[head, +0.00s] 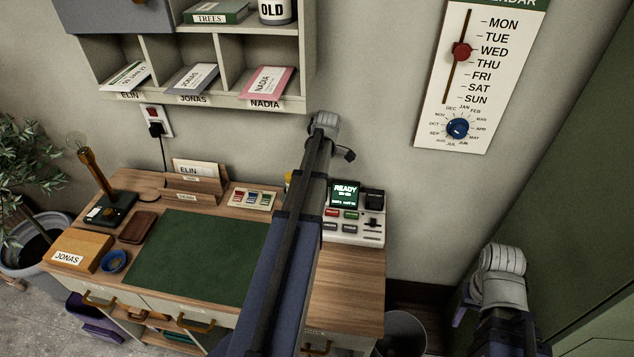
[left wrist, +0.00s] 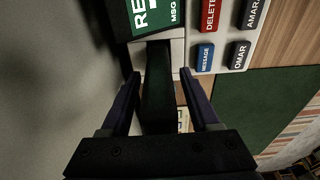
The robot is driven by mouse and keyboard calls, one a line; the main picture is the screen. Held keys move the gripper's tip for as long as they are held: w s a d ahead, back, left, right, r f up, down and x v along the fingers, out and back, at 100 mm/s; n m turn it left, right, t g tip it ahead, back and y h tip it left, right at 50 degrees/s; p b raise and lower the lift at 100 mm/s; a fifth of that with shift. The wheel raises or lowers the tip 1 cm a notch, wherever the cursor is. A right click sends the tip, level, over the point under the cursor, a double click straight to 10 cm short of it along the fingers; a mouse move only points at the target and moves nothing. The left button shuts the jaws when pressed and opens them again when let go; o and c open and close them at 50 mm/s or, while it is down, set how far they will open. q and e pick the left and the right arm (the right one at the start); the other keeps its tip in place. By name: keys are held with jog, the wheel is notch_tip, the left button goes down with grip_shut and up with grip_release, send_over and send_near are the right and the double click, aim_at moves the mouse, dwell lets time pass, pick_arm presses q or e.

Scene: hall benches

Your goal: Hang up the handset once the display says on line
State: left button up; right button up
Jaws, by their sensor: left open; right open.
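The desk phone unit (head: 347,230) stands at the right end of the desk, partly behind my left arm. Its green display (head: 344,193) reads READY, with small text below. In the left wrist view the tilted display (left wrist: 150,14) shows only partly. My left gripper (left wrist: 160,74) is open at the unit's edge, its fingers on either side of a long dark bar (left wrist: 158,95) that looks like the handset. I cannot tell whether the fingers touch it or how it rests; the head view hides it. My right gripper (head: 464,301) is open and empty, low at right, away from the desk.
Labelled buttons, including the blue MESSAGE button (left wrist: 205,58), lie close to my left gripper. A green mat (head: 195,255) covers the desk's middle. A letter rack (head: 195,187), lamp (head: 100,190) and JONAS box (head: 78,250) stand farther left. Wall pigeonholes (head: 220,95) hang above.

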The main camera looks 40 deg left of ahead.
pick_arm(q)
jog(key=r+p, duration=0.4)
jog(key=d+r+p, duration=0.1)
jog(key=r+p, duration=0.6)
jog(key=r, duration=0.1)
jog(key=shift+w+d+p, duration=0.15)
jog(key=shift+w+p, duration=0.2)
jog(key=shift+p, duration=0.05)
jog(key=s+d+m, duration=0.3)
jog(key=d+m, duration=0.9)
jog(key=d, duration=0.9)
jog(key=s+d+m, duration=0.5)
jog(key=d+m, duration=0.2)
jog(key=d, duration=0.2)
jog(key=s+d+m, duration=0.6)
jog(key=d+m, duration=0.2)
jog(key=d, duration=0.2)
jog(key=shift+s+d+m, duration=0.15)
jog(key=shift+d+m, duration=0.05)
jog(key=shift+m, duration=0.1)
